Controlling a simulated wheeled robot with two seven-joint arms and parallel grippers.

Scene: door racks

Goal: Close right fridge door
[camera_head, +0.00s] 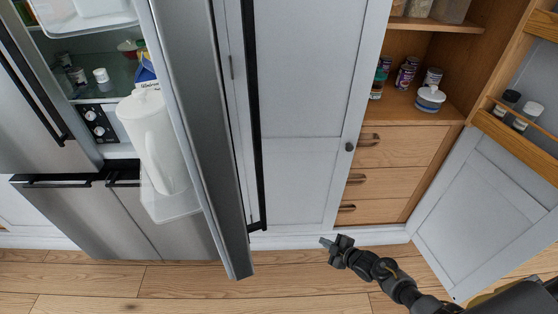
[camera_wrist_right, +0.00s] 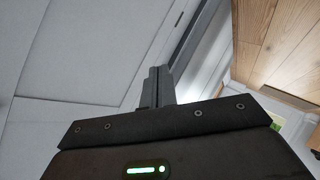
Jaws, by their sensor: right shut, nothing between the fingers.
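The right fridge door (camera_head: 190,110) stands open in the head view, its steel edge facing me and its long black handle (camera_head: 254,120) on the right side. Its inner shelf holds a white pitcher (camera_head: 154,140). The fridge interior (camera_head: 108,80) shows to the left of the door. My right gripper (camera_head: 326,242) is shut and empty, low in front of the pantry cabinet, to the right of the door's lower end and apart from it. In the right wrist view the shut fingers (camera_wrist_right: 157,86) point toward pale panels. My left gripper is not in view.
The left fridge door (camera_head: 35,90) is at the far left. A white cabinet door (camera_head: 300,170) stands behind the handle. The open pantry has wooden drawers (camera_head: 395,145), jars and an opened white door (camera_head: 490,210) at right. Wooden floor (camera_head: 190,285) is clear in front.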

